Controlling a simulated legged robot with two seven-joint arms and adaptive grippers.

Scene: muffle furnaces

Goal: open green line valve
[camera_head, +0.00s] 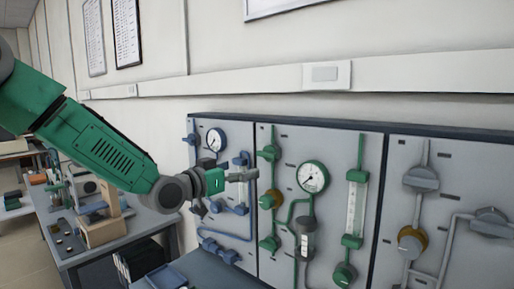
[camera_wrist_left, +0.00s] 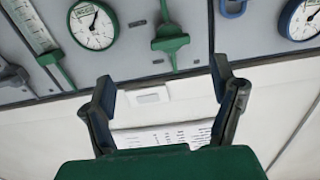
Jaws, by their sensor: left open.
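The green line runs on the middle panel in the head view, with a green valve (camera_head: 270,153) at its upper left, a gold-and-green valve (camera_head: 270,199) below it and a green fitting (camera_head: 269,243) lower down. My left gripper (camera_head: 252,174) is in front of the panels, between the blue and green lines, close to the upper green valve in the picture. In the left wrist view, which looks upside down, a green valve (camera_wrist_left: 170,42) lies beyond the open, empty fingers of the gripper (camera_wrist_left: 165,88); they appear apart from it. My right gripper is out of view.
A green gauge (camera_head: 313,177) and flow tube (camera_head: 355,205) sit right of the valves. A bench (camera_head: 85,258) with equipment stands at left.

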